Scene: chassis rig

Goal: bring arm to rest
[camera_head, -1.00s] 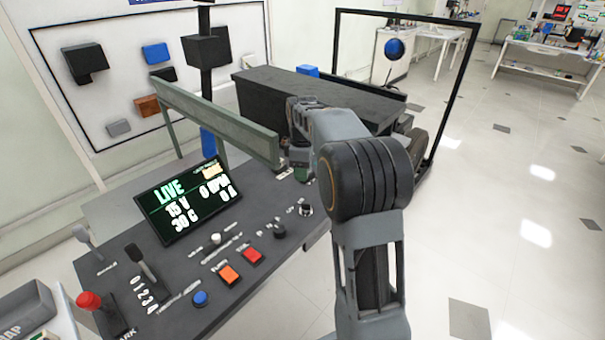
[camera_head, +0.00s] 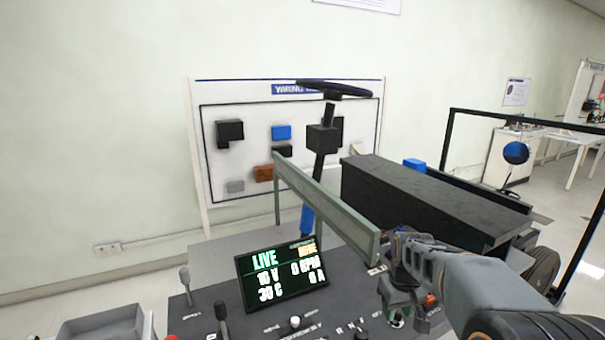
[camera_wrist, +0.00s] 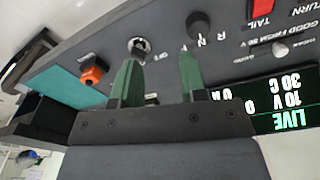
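My arm reaches in from the lower right of the head view, with my gripper (camera_head: 408,300) above the right part of the dark console (camera_head: 205,320). In the wrist view the two green fingers of my gripper (camera_wrist: 158,72) stand apart with nothing between them. I cannot tell the exact height above the panel. The lit display (camera_head: 282,273) reads LIVE, and it also shows upside down in the wrist view (camera_wrist: 280,103).
A grey-green rail (camera_head: 325,205) and a long black box (camera_head: 430,200) lie just beyond my gripper. A steering wheel (camera_head: 335,90) stands on a column before the wiring board (camera_head: 230,105). A black frame (camera_head: 520,115) is at the right. A grey bin (camera_head: 100,325) sits lower left.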

